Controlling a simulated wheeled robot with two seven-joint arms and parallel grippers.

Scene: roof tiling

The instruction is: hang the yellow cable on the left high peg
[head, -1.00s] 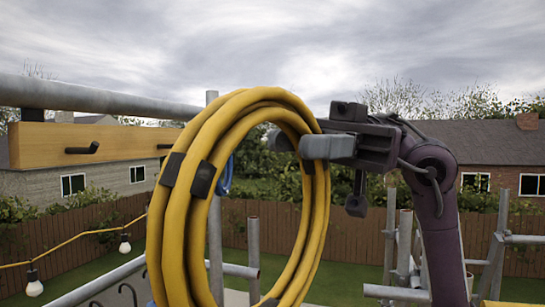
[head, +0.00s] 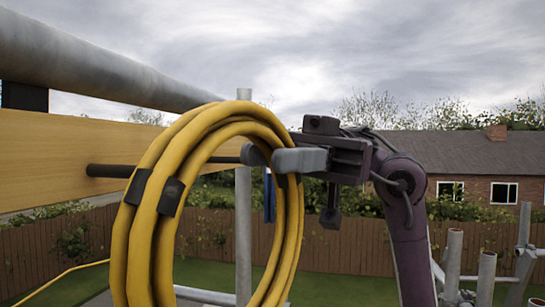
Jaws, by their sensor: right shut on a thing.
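The yellow cable (head: 145,235) is a large upright coil with black straps, left of centre in the head view; its bottom is cut off. My right gripper (head: 277,162) is shut on the coil's upper right side. A dark peg (head: 108,171) stands out from the wooden board (head: 45,160), and its right part runs behind the coil's left side. A dark bar also shows inside the loop; I cannot tell whether it is the same peg or whether the coil is around it. My left gripper is not in view.
A thick grey pipe (head: 110,68) runs above the board. An upright grey pole (head: 243,230) stands behind the coil, with something blue (head: 269,197) beside it. Scaffold tubes (head: 487,275) stand at the lower right. Open air lies above the coil.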

